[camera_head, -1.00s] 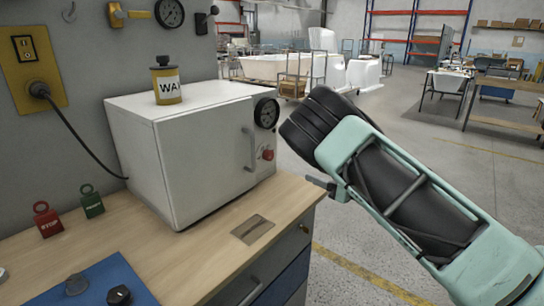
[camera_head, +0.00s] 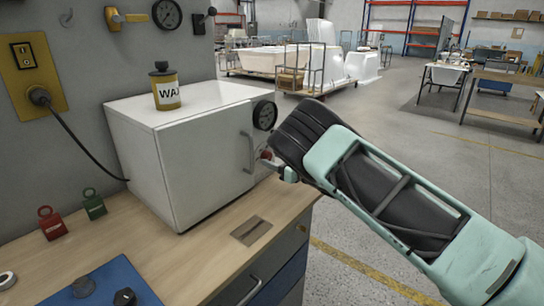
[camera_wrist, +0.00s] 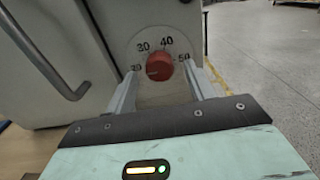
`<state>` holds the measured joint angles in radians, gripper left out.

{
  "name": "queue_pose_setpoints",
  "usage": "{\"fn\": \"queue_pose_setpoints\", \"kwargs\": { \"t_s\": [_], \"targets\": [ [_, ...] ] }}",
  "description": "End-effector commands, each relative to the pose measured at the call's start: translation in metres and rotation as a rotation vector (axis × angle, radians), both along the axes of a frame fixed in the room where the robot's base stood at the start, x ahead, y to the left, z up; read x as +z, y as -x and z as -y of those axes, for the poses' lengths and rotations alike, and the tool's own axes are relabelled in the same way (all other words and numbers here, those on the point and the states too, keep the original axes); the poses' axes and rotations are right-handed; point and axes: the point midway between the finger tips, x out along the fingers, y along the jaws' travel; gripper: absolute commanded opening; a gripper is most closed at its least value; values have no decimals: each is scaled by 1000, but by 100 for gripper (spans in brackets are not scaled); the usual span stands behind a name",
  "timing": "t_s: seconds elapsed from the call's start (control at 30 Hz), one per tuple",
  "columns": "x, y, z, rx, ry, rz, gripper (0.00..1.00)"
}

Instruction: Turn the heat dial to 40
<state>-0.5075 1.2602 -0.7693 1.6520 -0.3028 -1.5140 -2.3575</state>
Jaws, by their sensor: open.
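The heat dial is a red knob (camera_wrist: 159,67) on a pale round scale in the wrist view, with 20, 30, 40 and 50 readable or partly readable. I cannot clearly tell which number its mark points at. My gripper (camera_wrist: 160,80) is open, with one finger on each side of the knob and gaps visible between them. In the head view a bit of the red knob (camera_head: 266,155) shows at the right side of the white oven (camera_head: 200,150), partly hidden by my gripper (camera_head: 285,172).
A black round gauge (camera_head: 265,115) sits above the dial. The oven's door handle (camera_head: 247,152) is left of it and also shows in the wrist view (camera_wrist: 50,60). A WAX tin (camera_head: 166,88) stands on the oven. The wooden bench (camera_head: 130,250) holds red and green padlocks.

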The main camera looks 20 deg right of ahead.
Motion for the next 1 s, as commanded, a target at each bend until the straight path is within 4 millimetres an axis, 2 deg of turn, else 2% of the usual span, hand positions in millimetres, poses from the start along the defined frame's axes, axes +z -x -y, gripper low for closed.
{"fn": "queue_pose_setpoints", "kwargs": {
  "t_s": [0.2,0.47,0.5,0.63,0.67,1.0],
  "targets": [
    [0,-12,-9,0,-1,0,54],
    [0,-13,-9,-1,-1,-1,54],
    [0,-13,-9,-1,-1,-1,48],
    [0,-13,-9,-1,-1,-1,12],
    [0,-13,-9,-1,-1,-1,9],
    [-1,-13,-9,-1,-29,-20,9]
  ]
}}
